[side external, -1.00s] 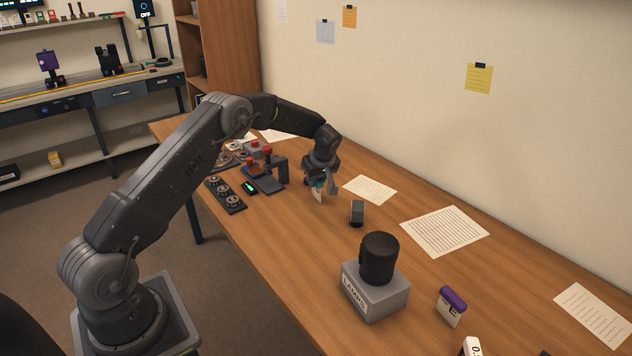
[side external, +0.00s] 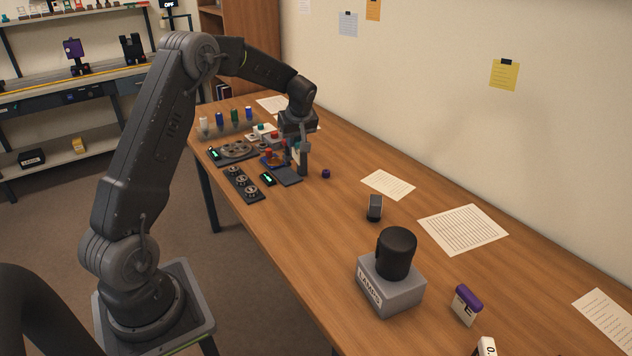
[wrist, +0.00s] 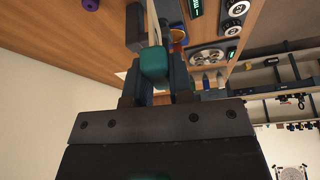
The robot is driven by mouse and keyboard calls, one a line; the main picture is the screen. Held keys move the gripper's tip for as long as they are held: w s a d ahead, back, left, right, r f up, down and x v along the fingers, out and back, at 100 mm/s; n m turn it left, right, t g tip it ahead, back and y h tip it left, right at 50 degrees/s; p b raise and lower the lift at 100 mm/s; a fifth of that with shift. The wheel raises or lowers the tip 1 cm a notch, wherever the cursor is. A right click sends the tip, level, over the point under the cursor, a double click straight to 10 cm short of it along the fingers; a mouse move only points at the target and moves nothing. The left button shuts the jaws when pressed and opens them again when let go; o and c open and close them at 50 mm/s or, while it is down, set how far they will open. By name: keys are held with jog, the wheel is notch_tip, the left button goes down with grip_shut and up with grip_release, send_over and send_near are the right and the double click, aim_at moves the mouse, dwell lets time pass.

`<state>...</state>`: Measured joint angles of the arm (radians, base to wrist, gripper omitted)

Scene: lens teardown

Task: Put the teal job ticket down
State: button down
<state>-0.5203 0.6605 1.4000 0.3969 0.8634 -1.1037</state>
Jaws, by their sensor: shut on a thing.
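My gripper (side external: 298,138) hangs over the far part of the wooden table, beside the black stand of the small instrument (side external: 286,176). It is shut on the teal job ticket. In the wrist view the ticket's teal end (wrist: 153,62) sits between the two fingers (wrist: 158,82), with a thin pale strip reaching beyond it. In the side view the ticket is mostly hidden by the gripper, with only a pale and teal sliver (side external: 296,151) showing. I cannot tell whether it touches anything below.
A small purple knob (side external: 326,174) lies right of the instrument. Dials (side external: 243,184) and a row of coloured bottles (side external: 234,116) stand to the left and behind. A lamp box (side external: 391,285) is nearer. The table right of the knob has papers (side external: 388,184) and bare wood.

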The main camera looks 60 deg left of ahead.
jog(key=s+d+m+t+h, duration=0.15)
jog(key=s+d+m, duration=0.55)
jog(key=s+d, duration=0.7)
jog(key=shift+t, duration=0.45)
jog(key=shift+w+d+f, duration=1.25)
jog(key=shift+d+f, duration=0.55)
jog(key=shift+w+d+f, duration=1.2)
jog(key=shift+d+f, duration=0.55)
jog(key=shift+w+d+f, duration=1.25)
jog(key=shift+d+f, duration=0.55)
jog(key=shift+f, duration=0.1)
jog(key=c, duration=1)
grip_release()
